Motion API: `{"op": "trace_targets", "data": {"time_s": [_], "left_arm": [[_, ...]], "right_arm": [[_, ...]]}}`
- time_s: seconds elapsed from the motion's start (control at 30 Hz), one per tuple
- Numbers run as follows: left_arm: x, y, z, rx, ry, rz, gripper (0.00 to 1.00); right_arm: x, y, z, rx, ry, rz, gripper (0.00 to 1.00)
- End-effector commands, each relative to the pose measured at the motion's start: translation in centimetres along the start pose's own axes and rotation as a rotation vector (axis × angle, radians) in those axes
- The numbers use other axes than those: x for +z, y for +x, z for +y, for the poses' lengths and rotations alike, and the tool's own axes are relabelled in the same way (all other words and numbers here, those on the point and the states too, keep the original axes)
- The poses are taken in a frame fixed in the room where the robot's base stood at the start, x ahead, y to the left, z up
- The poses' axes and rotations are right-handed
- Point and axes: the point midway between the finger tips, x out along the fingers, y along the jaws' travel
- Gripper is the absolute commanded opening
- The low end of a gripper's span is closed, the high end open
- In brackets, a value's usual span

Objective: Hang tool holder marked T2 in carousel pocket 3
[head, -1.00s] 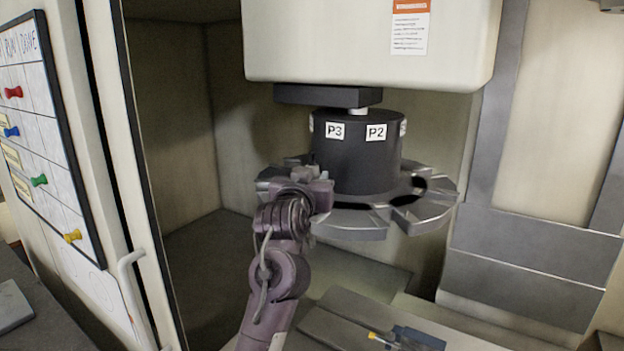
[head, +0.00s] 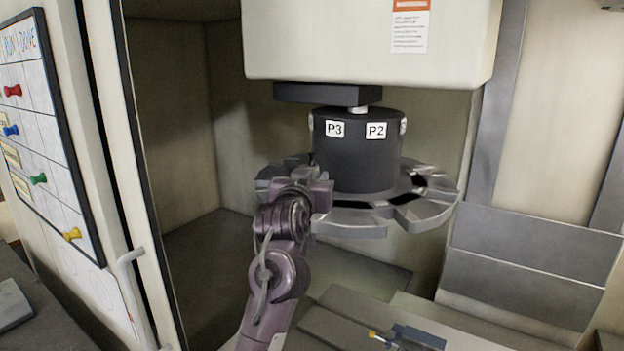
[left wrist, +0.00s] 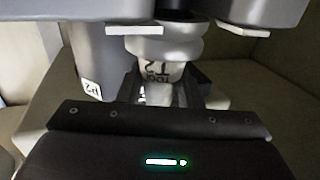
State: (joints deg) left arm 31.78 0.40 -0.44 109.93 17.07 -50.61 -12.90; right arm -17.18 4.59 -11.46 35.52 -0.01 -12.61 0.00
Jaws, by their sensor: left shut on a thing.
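The dark carousel hub carries a P3 label (head: 335,129) and a P2 label (head: 376,131). Its grey slotted disc (head: 350,226) spreads below. My left gripper (head: 318,183) is at the disc's front-left, below P3, and hides that pocket in the head view. In the left wrist view my left gripper (left wrist: 155,95) is shut on the pale tool holder (left wrist: 152,52), whose T2 mark shows upside down. Grey carousel parts (left wrist: 75,15) flank the holder's upper end. I cannot tell whether it is fully seated. My right gripper is out of view.
The cream machine housing (head: 370,40) overhangs the carousel. A door edge with a white handle (head: 135,285) stands at left, beside a board with coloured pins (head: 35,130). A blue-grey fixture (head: 412,338) lies below right. The enclosure left of the disc is clear.

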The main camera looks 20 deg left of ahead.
Motion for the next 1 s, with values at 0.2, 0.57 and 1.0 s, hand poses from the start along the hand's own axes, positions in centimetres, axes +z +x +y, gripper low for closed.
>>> {"op": "trace_targets", "data": {"time_s": [0.2, 0.57, 1.0], "left_arm": [[-0.28, -0.11, -0.02, 0.0, 0.0, 0.011, 0.0], [0.09, -0.1, -0.01, 0.0, 0.0, 0.01, 0.0], [0.4, -0.03, -0.01, 0.0, 0.0, 0.003, 0.58]], "right_arm": [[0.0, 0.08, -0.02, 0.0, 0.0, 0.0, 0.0], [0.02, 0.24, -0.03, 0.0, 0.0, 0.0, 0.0], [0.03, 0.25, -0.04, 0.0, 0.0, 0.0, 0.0]]}}
